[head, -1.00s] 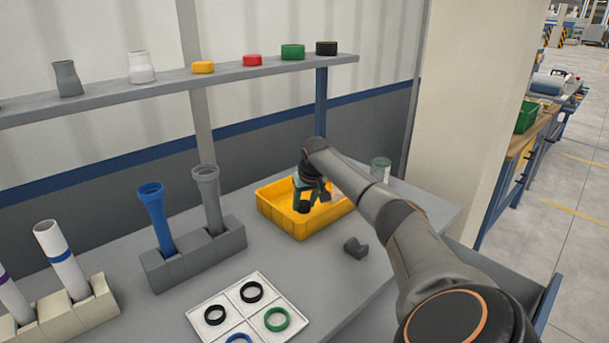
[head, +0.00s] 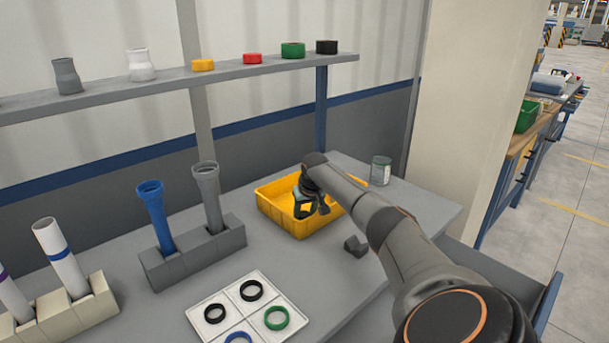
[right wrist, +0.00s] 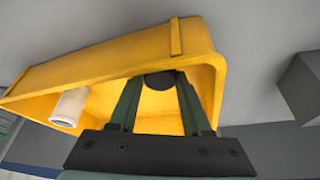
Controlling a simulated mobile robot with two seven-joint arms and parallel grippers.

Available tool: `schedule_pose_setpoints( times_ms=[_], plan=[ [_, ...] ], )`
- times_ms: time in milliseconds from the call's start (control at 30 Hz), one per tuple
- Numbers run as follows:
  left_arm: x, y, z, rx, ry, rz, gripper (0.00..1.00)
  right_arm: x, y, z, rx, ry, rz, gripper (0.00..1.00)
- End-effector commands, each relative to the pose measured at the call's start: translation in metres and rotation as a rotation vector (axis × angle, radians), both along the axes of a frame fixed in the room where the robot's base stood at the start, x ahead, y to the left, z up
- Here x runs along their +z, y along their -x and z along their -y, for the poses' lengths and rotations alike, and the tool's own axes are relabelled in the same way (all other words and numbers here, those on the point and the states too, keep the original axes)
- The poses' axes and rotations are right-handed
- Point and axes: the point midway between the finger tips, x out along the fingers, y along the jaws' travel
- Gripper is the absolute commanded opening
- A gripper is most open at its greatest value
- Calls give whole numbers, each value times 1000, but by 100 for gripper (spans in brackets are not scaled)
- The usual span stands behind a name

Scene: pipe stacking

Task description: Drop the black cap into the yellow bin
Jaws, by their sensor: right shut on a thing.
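The yellow bin (head: 285,222) stands on the grey table beside the wall. My right gripper (head: 308,208) is over the bin, with its fingers pointing down into or just above its opening. In the right wrist view the black cap (right wrist: 159,79) shows as a dark round piece between the two fingertips, and the gripper is shut on it. The bin's yellow walls (right wrist: 120,62) surround the fingers in that view. How far the cap is above the bin floor I cannot tell. My left gripper is out of view.
A white tubular piece (right wrist: 70,107) lies in the bin. A dark grey block (head: 356,246) and a jar (head: 381,170) stand near it. A grey pipe holder (head: 195,253) is to the left, a ring tray (head: 208,328) in front. Another black cap (head: 326,47) sits on the shelf.

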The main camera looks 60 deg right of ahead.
Motion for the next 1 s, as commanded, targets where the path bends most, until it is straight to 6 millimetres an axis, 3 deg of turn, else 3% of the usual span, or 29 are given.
schedule_pose_setpoints(
  times_ms=[100, 133, 400, 667, 1000],
  plan=[
    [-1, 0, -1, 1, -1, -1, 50, -1, 0, 0, 0, 0, 0, 0],
    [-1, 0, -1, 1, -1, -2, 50, -1, 0, 0, 0, 0, 0, 49],
    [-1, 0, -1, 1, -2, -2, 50, -1, 0, 0, 0, -1, -1, 78],
    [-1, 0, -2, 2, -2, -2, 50, 0, 0, 0, 1, 1, -1, 78],
    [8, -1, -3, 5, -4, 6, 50, 39, 9, -6, 2, 2, -2, 78]
  ],
)
